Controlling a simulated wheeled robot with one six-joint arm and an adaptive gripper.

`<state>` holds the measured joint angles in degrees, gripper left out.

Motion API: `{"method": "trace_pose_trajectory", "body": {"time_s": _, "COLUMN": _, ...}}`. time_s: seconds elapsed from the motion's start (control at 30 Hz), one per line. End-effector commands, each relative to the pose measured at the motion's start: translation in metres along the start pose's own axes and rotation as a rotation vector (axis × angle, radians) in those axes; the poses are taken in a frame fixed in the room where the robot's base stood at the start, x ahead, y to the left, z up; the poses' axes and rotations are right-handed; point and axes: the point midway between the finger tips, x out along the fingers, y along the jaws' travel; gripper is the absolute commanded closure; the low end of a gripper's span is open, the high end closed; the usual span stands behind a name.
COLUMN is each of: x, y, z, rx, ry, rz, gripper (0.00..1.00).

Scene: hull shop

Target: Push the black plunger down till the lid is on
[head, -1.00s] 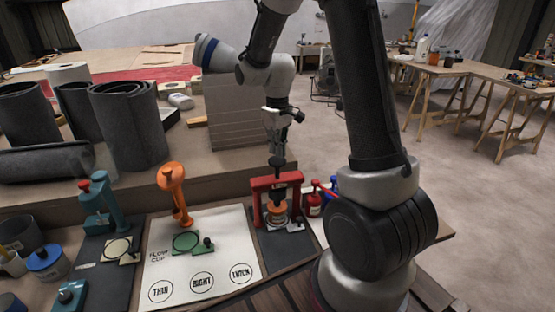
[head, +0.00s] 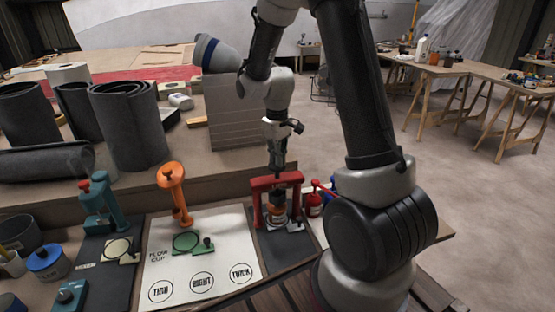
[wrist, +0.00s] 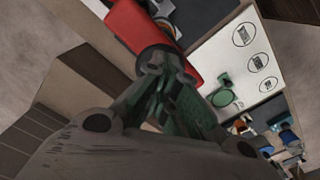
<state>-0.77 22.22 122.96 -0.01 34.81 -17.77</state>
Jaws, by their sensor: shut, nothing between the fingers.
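My gripper (head: 277,168) is shut and empty, pointing down at the middle of the crossbar. In the head view my gripper hides the plunger's top. Whether the lid is seated on the tin is too small to tell.
Red and blue bottles (head: 314,204) stand close right of the press. To the left are a white flow-cup sheet (head: 215,270), an orange stand (head: 173,190) and a teal press (head: 103,208). A raised wooden bench with dark rolls (head: 128,125) lies behind.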

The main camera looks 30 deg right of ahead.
Motion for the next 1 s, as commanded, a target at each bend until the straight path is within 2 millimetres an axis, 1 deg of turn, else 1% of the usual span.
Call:
{"method": "trace_pose_trajectory", "body": {"time_s": 0.53, "x": 0.020, "y": 0.000, "z": 0.001, "rx": 0.000, "ry": -0.001, "rz": -0.001, "gripper": 1.00}}
{"method": "trace_pose_trajectory", "body": {"time_s": 1.0, "x": 0.022, "y": 0.000, "z": 0.000, "rx": 0.000, "ry": -0.001, "rz": -0.001, "gripper": 1.00}}
